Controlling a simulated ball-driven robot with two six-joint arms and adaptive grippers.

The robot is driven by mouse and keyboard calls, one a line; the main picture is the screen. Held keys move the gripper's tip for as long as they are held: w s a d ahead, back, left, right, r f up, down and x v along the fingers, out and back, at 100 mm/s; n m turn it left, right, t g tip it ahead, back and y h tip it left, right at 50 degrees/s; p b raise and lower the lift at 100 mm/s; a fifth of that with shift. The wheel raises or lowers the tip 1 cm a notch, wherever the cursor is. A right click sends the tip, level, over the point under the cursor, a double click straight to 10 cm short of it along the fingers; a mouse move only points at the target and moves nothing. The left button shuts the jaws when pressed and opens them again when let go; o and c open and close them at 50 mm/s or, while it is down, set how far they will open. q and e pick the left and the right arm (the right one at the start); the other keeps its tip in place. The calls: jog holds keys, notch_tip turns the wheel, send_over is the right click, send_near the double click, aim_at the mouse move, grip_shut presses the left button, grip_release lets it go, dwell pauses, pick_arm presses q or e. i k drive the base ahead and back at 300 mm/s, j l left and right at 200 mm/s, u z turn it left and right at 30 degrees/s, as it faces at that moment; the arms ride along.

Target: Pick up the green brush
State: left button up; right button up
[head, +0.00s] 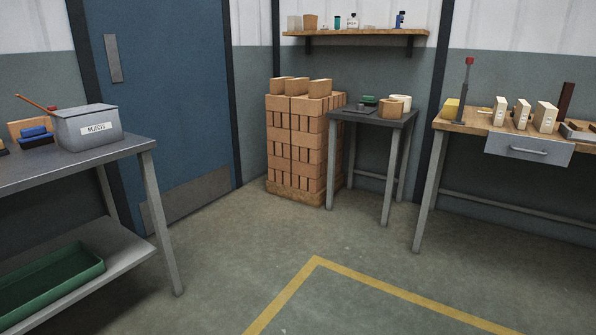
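A small green object (369,98) lies on the small dark table (372,116) near the middle right. It may be the green brush, but it is too small to be sure. A dark flat item (366,106) lies close to it. A tan round object (391,107) and a cream one (402,100) stand to its right on the same table. Neither of my grippers is in view.
A brick stack (297,150) stands left of the small table. A workbench (470,127) with a drawer is at right; a grey bench (60,165) with a rejects bin (88,129) is at left. The floor (240,240) between them is clear, with yellow lines.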

aim_at(368, 101)
jog(key=i, duration=3.2)
